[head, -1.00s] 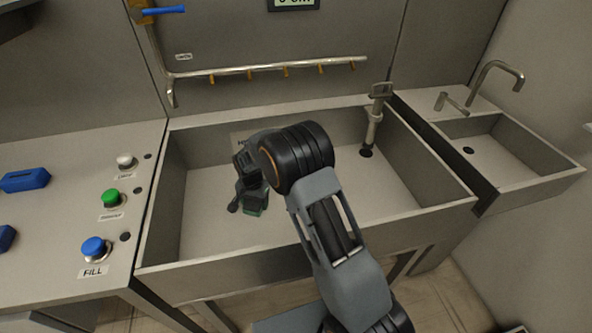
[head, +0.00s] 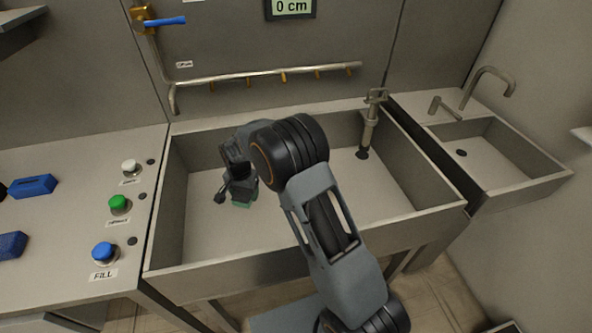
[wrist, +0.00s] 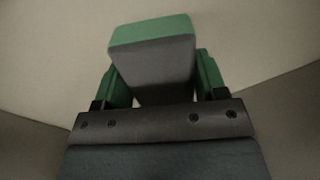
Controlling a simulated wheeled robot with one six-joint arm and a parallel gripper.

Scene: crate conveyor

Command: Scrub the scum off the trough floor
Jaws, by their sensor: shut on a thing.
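The trough (head: 300,262) is a wide grey basin in the middle of the head view. Its visible floor (head: 200,240) looks pale and bare; my arm hides part of it, and I see no clear scum. My gripper (head: 243,196) is down inside the trough, left of centre. In the wrist view my gripper (wrist: 155,92) is shut on a grey block with a green face (wrist: 150,60), a scrubber by its look. The green part sits low near the floor in the head view; I cannot tell whether it touches.
A drain plug post (head: 370,130) stands at the trough's back right. A spray pipe (head: 265,74) runs along the back wall under a display reading 0 cm (head: 291,8). Buttons, including blue FILL (head: 104,253), and blue blocks (head: 32,186) are on the left counter. A small sink (head: 500,150) is right.

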